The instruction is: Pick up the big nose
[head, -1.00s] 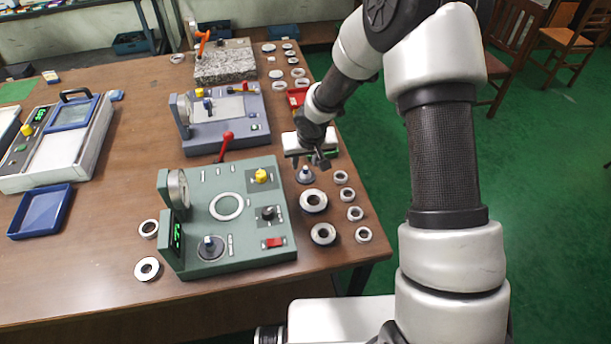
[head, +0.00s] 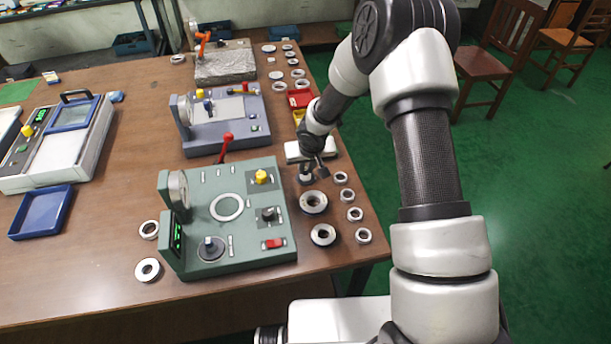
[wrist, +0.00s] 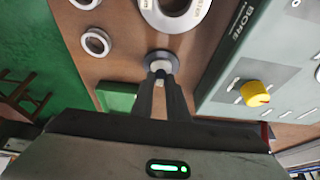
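The big nose (head: 305,176), a small grey stepped piece with a dark round base, is at the right of the green machine, just behind the large rings. It also shows in the wrist view (wrist: 161,57), with its knob between the fingertips. My gripper (head: 311,171) reaches down over it, and in the wrist view its two fingers (wrist: 161,76) are close together on either side of the knob. It looks shut on the knob. The base seems at table level; whether it touches the table I cannot tell.
The green machine (head: 245,205) stands close on the left. Two large rings (head: 314,202) and several small rings (head: 341,178) lie in front and to the right, near the table edge. A white-topped box (head: 296,150) and red and yellow bins (head: 299,98) are behind.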

